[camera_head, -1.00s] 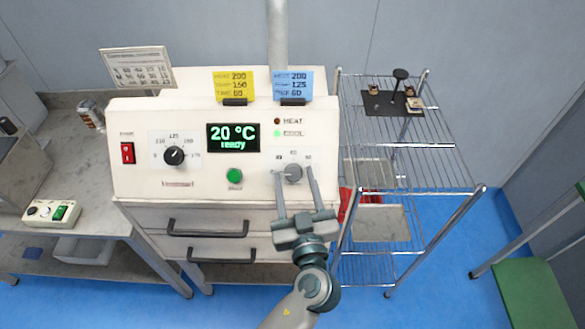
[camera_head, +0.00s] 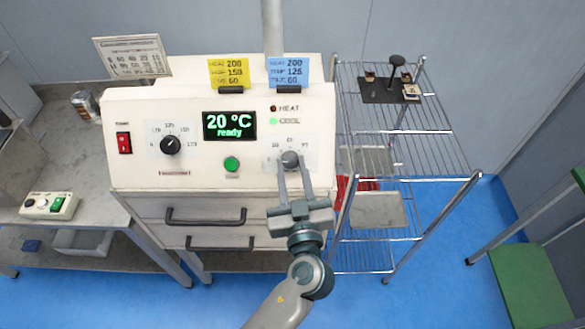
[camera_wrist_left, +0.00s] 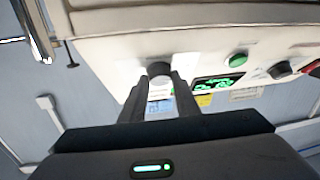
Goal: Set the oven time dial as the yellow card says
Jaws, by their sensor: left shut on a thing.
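The oven (camera_head: 125,180) has a time dial (camera_head: 290,158) at the right of its front panel, with marks around it that seem to read 30, 60 and 90. My left gripper (camera_head: 291,166) is shut on this grey knob. The left wrist view shows the knob (camera_wrist_left: 160,69) between the two fingertips; its pointer cannot be made out. The yellow card (camera_head: 228,72) stands on top of the oven and appears to read HEAT 200, TEMP 150, TIME 60. My right gripper is not in view.
A blue card (camera_head: 288,71) stands beside the yellow one. The panel also has a black temperature dial (camera_head: 170,145), a red switch (camera_head: 123,142), a green button (camera_head: 232,164) and a display (camera_head: 229,126) reading 20 °C ready. A wire rack (camera_head: 440,150) stands close at the right.

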